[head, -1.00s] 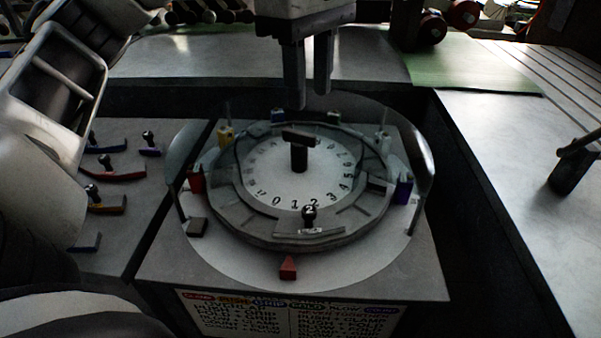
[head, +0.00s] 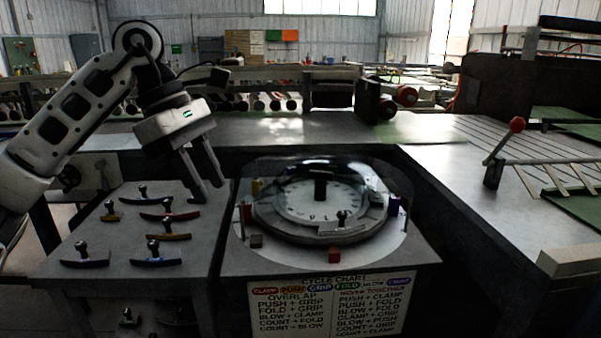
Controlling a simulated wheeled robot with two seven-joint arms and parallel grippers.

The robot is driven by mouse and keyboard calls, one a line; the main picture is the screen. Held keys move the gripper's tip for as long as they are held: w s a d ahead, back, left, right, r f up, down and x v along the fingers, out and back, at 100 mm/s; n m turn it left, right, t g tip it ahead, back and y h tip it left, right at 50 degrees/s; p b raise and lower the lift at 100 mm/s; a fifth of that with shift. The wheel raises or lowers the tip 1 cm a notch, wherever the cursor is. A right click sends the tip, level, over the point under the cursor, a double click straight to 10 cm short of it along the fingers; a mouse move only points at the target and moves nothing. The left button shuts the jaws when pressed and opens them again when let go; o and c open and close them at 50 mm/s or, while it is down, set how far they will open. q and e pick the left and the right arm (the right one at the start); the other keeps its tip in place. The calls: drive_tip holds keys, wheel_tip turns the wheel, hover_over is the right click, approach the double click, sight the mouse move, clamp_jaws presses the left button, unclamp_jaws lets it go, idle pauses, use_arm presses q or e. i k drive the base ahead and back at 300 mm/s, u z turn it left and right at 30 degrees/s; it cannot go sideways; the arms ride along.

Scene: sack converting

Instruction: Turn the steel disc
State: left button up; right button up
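The steel disc (head: 267,222) lies flat on the middle stand, with a pale numbered dial (head: 298,205) in its centre. A dark handle (head: 320,188) stands up from the dial. A small black ball knob (head: 342,216) stands on the disc's near side. A clear curved guard surrounds the back and sides. The numbers are too small to read surely. My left gripper (head: 207,192) is left of the disc, above the far right part of the left table, fingers pointing down, apart and empty. My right gripper is out of view.
The left table (head: 110,218) holds several coloured curved pieces with black knobs, such as a blue one (head: 157,261). Red (head: 335,256) and grey (head: 256,241) blocks sit by the disc. A cycle chart (head: 325,306) hangs in front. A red-knobbed lever (head: 516,125) stands right.

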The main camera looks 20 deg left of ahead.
sight(295, 214)
drive_tip(key=u, duration=0.3)
drive_tip(key=i, duration=1.4)
drive_tip(key=z, duration=0.35)
